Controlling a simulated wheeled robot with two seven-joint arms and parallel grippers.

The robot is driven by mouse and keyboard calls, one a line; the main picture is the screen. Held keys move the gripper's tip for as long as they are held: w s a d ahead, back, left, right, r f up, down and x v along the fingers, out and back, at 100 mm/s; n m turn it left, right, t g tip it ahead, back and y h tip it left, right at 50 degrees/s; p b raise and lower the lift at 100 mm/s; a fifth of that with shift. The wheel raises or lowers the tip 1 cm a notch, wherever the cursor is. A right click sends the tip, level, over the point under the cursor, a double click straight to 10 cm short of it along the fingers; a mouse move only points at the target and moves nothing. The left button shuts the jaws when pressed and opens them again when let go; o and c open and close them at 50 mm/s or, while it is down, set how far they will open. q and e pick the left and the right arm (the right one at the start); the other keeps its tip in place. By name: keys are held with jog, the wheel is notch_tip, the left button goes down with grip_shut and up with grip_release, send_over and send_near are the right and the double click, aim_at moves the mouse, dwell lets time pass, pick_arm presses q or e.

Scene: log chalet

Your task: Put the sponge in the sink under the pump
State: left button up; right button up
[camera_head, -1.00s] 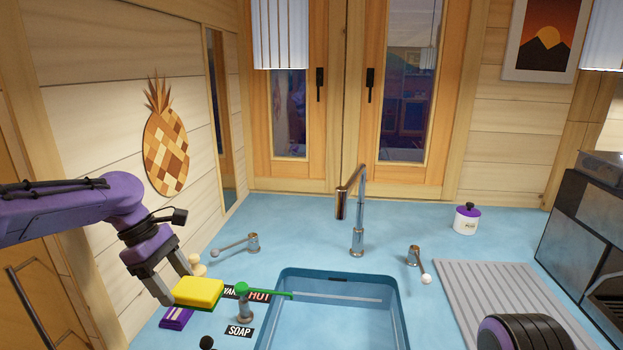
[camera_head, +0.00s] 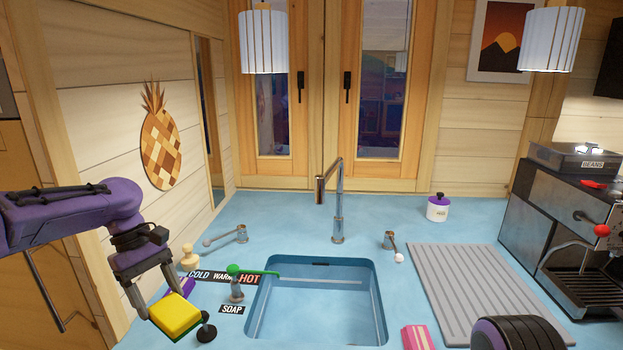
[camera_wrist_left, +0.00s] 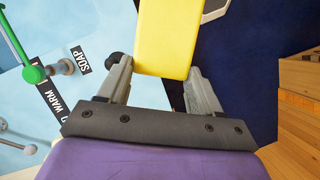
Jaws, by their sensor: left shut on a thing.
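The sponge (camera_head: 178,316) is yellow with a dark green underside. My left gripper (camera_head: 167,302) is shut on it and holds it tilted, left of the sink and near the counter's front. In the left wrist view the yellow sponge (camera_wrist_left: 165,40) sits between the fingertips (camera_wrist_left: 158,76). The sink (camera_head: 320,305) is a blue basin that looks empty. The soap pump (camera_head: 237,290) has a grey body and a green top, and stands at the sink's left edge. Its green spout (camera_head: 262,273) points right over the basin.
A black knob (camera_head: 206,329) stands just right of the sponge. A purple block (camera_head: 181,287) lies partly behind the left gripper. The tap (camera_head: 338,205) stands behind the sink. A pink block (camera_head: 417,338) and grey drainer (camera_head: 480,290) are to the right.

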aim_at(184, 330)
pick_arm(q)
jog(key=d+f+m, duration=0.1)
jog(key=f+m, duration=0.1)
jog(key=s+d+f+m+g+y+b, duration=0.1)
jog(key=d+f+m, duration=0.1)
jog(key=m, duration=0.1)
jog(key=s+d+f+m+y, duration=0.1)
jog(key=d+f+m, duration=0.1)
jog(key=shift+s+f+g+b, duration=0.25)
jog(key=shift+g+b, duration=0.1)
jog(key=shift+g, duration=0.05)
jog(key=s+d+f+m+y+b, duration=0.1)
jog(key=d+f+m, duration=0.1)
jog(key=f, duration=0.3)
jog(key=s+d+f+m+b, duration=0.1)
jog(key=s+d+f+m, duration=0.1)
jog(key=f, duration=0.3)
jog(key=shift+s+d+y, duration=0.3)
jog(key=shift+d+y, duration=0.05)
jog(key=shift+y, duration=0.05)
